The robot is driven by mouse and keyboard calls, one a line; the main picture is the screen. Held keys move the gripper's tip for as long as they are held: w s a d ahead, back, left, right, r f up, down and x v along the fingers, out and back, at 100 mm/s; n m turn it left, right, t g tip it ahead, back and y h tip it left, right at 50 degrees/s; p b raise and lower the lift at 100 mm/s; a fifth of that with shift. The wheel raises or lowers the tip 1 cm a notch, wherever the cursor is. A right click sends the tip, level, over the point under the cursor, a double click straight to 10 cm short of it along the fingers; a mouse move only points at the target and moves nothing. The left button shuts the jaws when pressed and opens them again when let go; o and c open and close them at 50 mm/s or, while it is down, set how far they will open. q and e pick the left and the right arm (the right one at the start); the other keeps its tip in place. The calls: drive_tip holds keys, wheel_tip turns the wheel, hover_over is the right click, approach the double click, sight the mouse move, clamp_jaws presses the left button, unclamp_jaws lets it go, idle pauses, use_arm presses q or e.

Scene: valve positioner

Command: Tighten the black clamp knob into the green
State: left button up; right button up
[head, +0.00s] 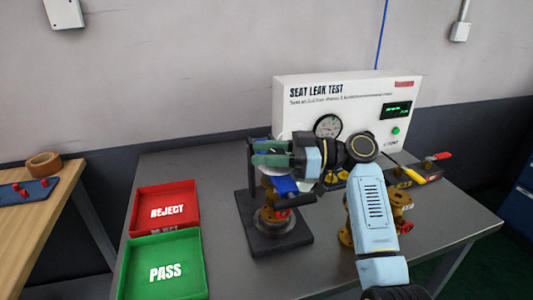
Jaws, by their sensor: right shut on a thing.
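The black clamp stand (278,240) stands on the grey bench, with a brass and blue valve (270,217) in it. My right gripper (258,153) reaches in from the right at the top of the stand, its fingers pointing left. It is shut at the place of the black clamp knob, which the fingers and hand hide almost entirely. I cannot make out a green band or the knob's setting. My left gripper is not in view.
The white seat leak test panel (300,92) with a gauge stands behind. A red REJECT tray (165,191) and a green PASS tray (139,250) lie at left. Brass valves (402,200) and a red-handled tool (437,156) are at right, partly behind my arm.

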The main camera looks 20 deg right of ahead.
drive_tip(key=m+t+h, duration=0.2)
drive_tip(key=m+t, duration=0.1)
drive_tip(key=t, duration=0.1)
drive_tip(key=shift+w+d, duration=0.1)
drive_tip(key=shift+w, duration=0.05)
drive_tip(key=shift+m+t+h, duration=0.3)
drive_tip(key=shift+m+t, duration=0.1)
drive_tip(key=shift+t, duration=0.3)
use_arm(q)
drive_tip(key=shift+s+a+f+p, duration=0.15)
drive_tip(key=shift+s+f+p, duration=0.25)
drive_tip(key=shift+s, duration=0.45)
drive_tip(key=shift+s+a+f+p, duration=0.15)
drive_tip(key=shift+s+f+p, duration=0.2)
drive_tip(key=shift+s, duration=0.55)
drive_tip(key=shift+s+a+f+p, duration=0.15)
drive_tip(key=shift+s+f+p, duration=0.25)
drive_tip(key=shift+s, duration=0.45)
use_arm(e)
drive_tip(key=shift+w+d+m+t+h, duration=0.15)
drive_tip(key=shift+m+t+h, duration=0.6)
drive_tip(key=shift+t+h, duration=0.1)
drive_tip(key=shift+w+d+m+t+h, duration=0.1)
drive_tip(key=shift+w+m+t+h, duration=0.05)
drive_tip(key=shift+m+t+h, duration=0.65)
drive_tip(key=o, duration=1)
drive_tip(key=shift+c, duration=0.2)
